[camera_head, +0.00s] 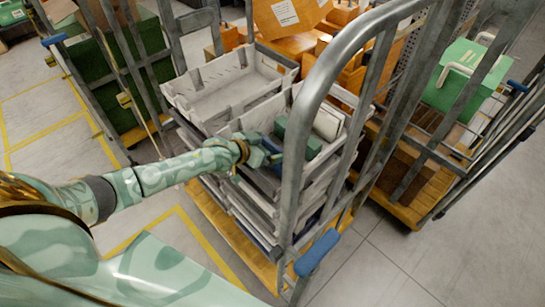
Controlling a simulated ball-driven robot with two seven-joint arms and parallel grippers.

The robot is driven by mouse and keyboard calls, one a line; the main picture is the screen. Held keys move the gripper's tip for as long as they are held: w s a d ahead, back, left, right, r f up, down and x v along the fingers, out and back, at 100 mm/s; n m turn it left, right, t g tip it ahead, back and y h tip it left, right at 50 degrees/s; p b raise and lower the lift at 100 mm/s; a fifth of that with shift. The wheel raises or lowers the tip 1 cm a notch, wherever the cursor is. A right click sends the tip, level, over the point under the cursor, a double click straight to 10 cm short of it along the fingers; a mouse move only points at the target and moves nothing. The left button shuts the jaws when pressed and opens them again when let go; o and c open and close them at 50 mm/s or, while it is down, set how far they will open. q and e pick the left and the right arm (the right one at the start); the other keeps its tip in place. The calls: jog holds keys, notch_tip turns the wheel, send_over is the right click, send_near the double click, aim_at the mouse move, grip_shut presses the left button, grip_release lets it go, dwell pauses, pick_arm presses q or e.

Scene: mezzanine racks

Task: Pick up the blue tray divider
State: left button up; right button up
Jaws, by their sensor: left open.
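My left arm reaches in from the left, and its left gripper (266,153) is at the near grey tray (226,131) on the cart. The gripper is open, small in the picture and partly lost against the tray. A dark blue piece (273,143), which may be the blue tray divider, shows right beside the fingers in the tray. Whether they touch it I cannot tell. A dark green block (303,139) lies just right of it. The cart's metal frame hides the tray's right part. My right gripper is not in view.
A second grey tray (172,91) sits behind, on stacked trays. The cart's curved metal rail (293,170) with a blue handle (317,252) stands close right of the gripper. Orange boxes (285,18) stand behind. Another cart holds a green crate (462,78). Floor is clear at lower right.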

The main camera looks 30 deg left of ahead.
pick_arm(q)
jog(key=c, duration=1.3)
